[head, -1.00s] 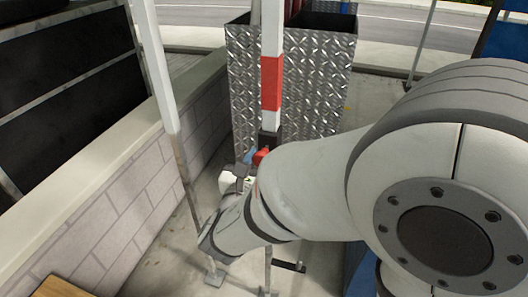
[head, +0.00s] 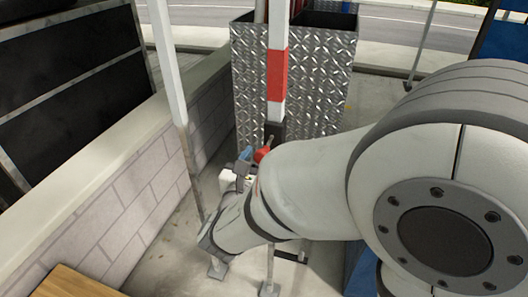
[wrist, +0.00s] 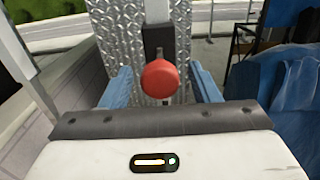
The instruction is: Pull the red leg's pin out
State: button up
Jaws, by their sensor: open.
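The red leg (head: 277,75) is a white post with a red band, standing upright in front of a diamond-plate metal box. Its pin has a round red knob (wrist: 160,78), which also shows in the head view (head: 262,154). The pin's thin shaft enters a dark sleeve (wrist: 158,42) on the leg. My gripper (wrist: 160,72) is open, with one blue finger on each side of the knob and visible gaps to both. In the head view, my arm hides most of my gripper and part of the leg.
The metal box (head: 315,75) stands close behind the leg. A second pale post (head: 167,65) and a low block wall (head: 135,190) stand to the left. A wooden surface (head: 70,284) is at the lower left. Blue fabric (wrist: 275,95) hangs at the right in the wrist view.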

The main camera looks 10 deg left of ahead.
jog(key=s, duration=0.7)
jog(key=shift+s+a, duration=0.35)
jog(key=shift+s, duration=0.05)
jog(key=d+f+m+g+h+p, duration=0.1)
jog(key=d+m+g+h+p, duration=0.45)
jog(key=d+m+g, duration=1.1)
jog(key=s+d+r+m+y+p, duration=0.1)
jog(key=s+d+m+y, duration=0.1)
jog(key=d+m, duration=0.3)
jog(key=s+d+r+m+t+y+p, duration=0.1)
jog(key=d+m+y, duration=0.4)
jog(key=m, duration=0.8)
jog(key=shift+s+d+r, duration=0.65)
jog(key=shift+s+r, duration=0.1)
jog(key=shift+s, duration=0.3)
